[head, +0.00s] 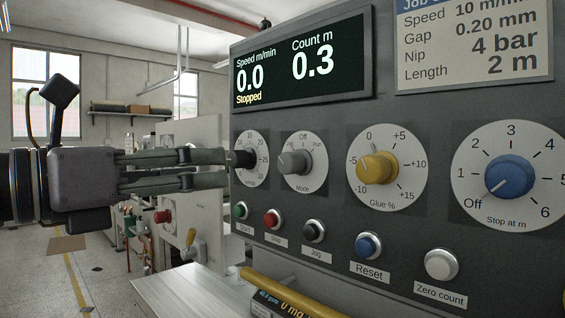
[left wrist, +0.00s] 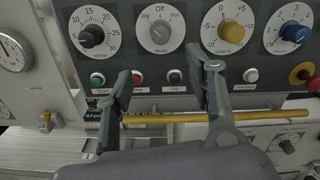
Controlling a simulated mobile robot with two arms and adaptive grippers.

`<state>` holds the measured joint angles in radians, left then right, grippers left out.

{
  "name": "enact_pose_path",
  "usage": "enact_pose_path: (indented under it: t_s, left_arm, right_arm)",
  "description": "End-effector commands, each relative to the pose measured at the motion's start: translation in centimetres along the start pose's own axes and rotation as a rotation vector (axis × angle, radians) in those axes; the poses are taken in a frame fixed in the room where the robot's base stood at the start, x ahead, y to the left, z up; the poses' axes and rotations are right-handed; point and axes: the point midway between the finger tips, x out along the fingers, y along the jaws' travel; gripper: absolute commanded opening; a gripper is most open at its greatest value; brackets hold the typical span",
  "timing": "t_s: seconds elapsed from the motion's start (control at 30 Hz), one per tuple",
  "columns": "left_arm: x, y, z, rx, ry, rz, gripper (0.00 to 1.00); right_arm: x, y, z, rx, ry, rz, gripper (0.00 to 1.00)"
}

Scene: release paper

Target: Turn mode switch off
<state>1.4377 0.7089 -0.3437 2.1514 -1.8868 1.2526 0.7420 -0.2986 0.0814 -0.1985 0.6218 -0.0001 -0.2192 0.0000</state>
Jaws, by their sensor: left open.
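The mode switch (head: 293,161) is a grey knob on a white dial on the dark control panel. "Off" is at the top of its dial and "Run" at the right. Its pointer direction is hard to tell. It also shows in the left wrist view (left wrist: 160,33), above and between the fingertips. My left gripper (head: 227,168) is open and empty, left of the switch in the head view and apart from it. In the left wrist view its fingers (left wrist: 175,72) are spread below the dial row. My right gripper is not in view.
A black speed knob (head: 243,158) is left of the switch, and a yellow glue knob (head: 378,168) and blue stop knob (head: 510,177) are right. Several push buttons line up below, including the black Jog button (head: 314,232). A yellow bar (left wrist: 250,116) runs beneath. The display (head: 300,62) reads "Stopped".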

Motion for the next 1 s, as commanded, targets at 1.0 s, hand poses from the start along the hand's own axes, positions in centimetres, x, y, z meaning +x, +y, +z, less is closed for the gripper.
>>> enact_pose_path:
  t_s: [1.0]
  left_arm:
    - [15.3,-0.1,-0.1,-0.002,0.002,-0.004,0.49]
  right_arm:
    - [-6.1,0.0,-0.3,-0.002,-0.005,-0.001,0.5]
